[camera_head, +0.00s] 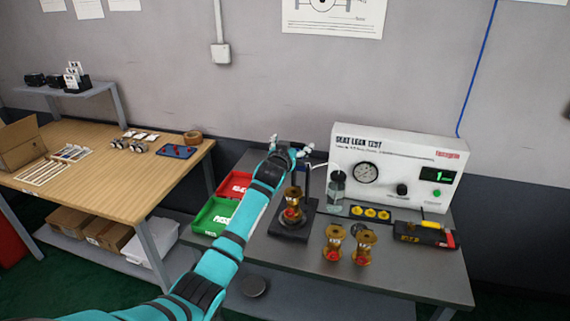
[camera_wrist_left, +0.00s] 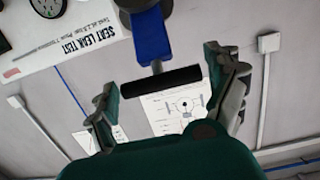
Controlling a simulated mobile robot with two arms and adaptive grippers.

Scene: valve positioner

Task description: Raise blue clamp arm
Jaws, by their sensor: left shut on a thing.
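The blue clamp arm (camera_wrist_left: 150,35) ends in a black handle bar (camera_wrist_left: 160,82) in the left wrist view. In the head view my left gripper (camera_head: 289,150) is above the black clamp stand (camera_head: 293,228), and the clamp arm itself is mostly hidden there by my gripper and forearm. A brass valve with a red part (camera_head: 292,208) stands upright on the stand's base. My right gripper is not in view.
The white seat leak tester (camera_head: 395,150) stands close to the right of the stand, with a clear cylinder (camera_head: 337,190) beside it. Two brass valves (camera_head: 350,245) stand in front. Red (camera_head: 234,184) and green (camera_head: 214,216) bins lie left. The grey bench's (camera_head: 400,272) front right is clear.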

